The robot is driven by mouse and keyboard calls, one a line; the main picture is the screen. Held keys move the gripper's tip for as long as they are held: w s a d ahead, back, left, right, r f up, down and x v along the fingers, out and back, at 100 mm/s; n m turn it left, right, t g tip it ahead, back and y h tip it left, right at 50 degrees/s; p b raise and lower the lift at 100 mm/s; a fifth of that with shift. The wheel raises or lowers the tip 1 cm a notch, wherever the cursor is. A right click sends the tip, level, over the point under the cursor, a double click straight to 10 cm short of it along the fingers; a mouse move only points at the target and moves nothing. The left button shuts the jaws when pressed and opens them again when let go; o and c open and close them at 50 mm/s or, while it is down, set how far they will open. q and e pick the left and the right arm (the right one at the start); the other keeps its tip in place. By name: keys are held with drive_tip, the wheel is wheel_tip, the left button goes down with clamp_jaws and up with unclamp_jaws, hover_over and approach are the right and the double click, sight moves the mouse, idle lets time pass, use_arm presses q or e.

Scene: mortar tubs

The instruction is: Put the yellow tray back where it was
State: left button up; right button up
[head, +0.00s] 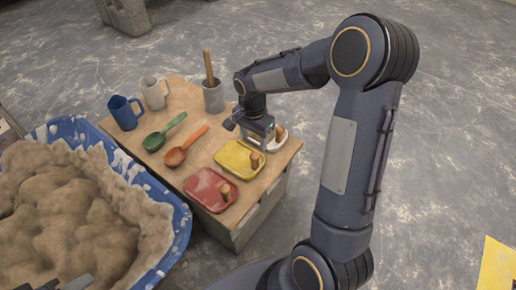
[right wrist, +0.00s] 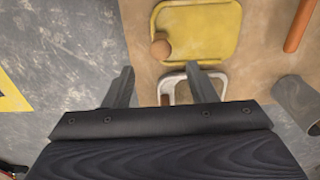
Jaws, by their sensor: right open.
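A green scoop (head: 155,141) and an orange scoop (head: 178,156) lie left of the trays. A blue mug (head: 124,113), a pale mug (head: 154,93) and a grey cup (head: 213,98) holding a wooden handle stand behind. A blue mortar tub (head: 180,222) adjoins the table's left side.

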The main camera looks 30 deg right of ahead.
drive_tip(key=s+a+r+n+t+y, duration=0.25)
drive_tip(key=s+r+n, duration=0.25)
drive_tip(key=s+r, duration=0.55)
drive_tip(key=s+a+n+t, duration=0.1)
drive_tip(key=s+a+n, duration=0.1)
drive_tip(key=s, duration=0.3)
drive_tip(key=s+a+r+n+t+y, duration=0.1)
drive_tip(key=s+a+n+t, duration=0.1)
drive_tip(key=s+n, duration=0.2)
drive_tip(key=shift+s+a+r+n, duration=0.2)
drive_tip(key=shift+s+a+n, duration=0.2)
drive_tip(key=shift+s, duration=0.9)
drive_tip(key=shift+y, duration=0.25)
